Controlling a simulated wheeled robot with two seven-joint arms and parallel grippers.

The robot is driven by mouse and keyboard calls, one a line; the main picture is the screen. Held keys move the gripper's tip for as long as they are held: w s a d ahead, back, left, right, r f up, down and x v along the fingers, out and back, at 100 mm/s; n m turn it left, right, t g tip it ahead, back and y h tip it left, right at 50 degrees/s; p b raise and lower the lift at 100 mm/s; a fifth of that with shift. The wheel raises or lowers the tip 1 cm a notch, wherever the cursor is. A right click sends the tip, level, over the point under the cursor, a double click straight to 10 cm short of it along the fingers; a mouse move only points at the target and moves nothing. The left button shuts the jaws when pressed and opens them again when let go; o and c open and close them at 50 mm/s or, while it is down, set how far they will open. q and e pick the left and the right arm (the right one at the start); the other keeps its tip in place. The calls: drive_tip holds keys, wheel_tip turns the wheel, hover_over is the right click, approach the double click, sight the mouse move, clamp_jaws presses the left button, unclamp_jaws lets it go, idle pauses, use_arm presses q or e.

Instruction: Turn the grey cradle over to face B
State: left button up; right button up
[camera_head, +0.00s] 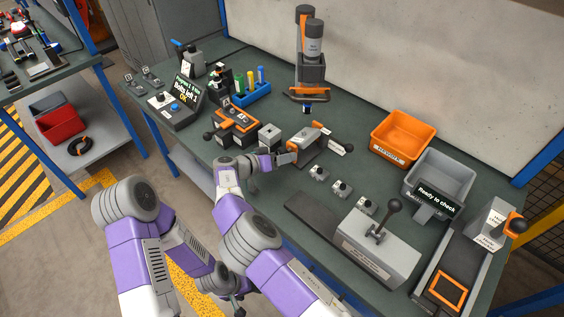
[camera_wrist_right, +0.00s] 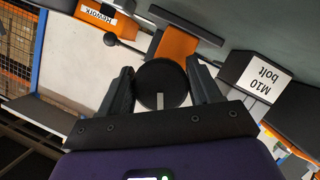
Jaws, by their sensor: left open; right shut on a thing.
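The grey cradle (camera_head: 307,139) sits at the middle of the bench, with orange parts beside it. Its face letter is too small to read. My right gripper (camera_head: 289,153) is at its left front side. In the right wrist view, the right fingers are shut on a round black knob (camera_wrist_right: 161,84), with a short pale bar in front of it. Whether the knob belongs to the cradle I cannot tell for sure. My left gripper (camera_head: 238,307) hangs low near the bottom edge, open and empty, off the bench and away from the cradle.
Left of the cradle stand an orange-topped fixture (camera_head: 236,122) and a small grey block (camera_head: 270,135). An orange tool stand (camera_head: 311,75) is behind. Small grey parts (camera_head: 342,189), a lever box (camera_head: 377,247), an orange bin (camera_head: 403,137) and a grey bin (camera_head: 440,177) lie right.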

drive_tip(key=shift+n+h+b, duration=0.4)
drive_tip(key=shift+n+b, duration=0.2)
drive_tip(key=shift+n, duration=0.1)
drive_tip(key=o, duration=1)
drive_tip(key=v, duration=0.6)
drive_tip(key=shift+a+r+p, duration=0.15)
drive_tip(key=shift+a+p, duration=0.05)
drive_tip(key=shift+p, duration=0.2)
drive_tip(key=shift+s+a+r, duration=0.15)
drive_tip(key=shift+s+a, duration=0.2)
drive_tip(key=shift+a, duration=0.1)
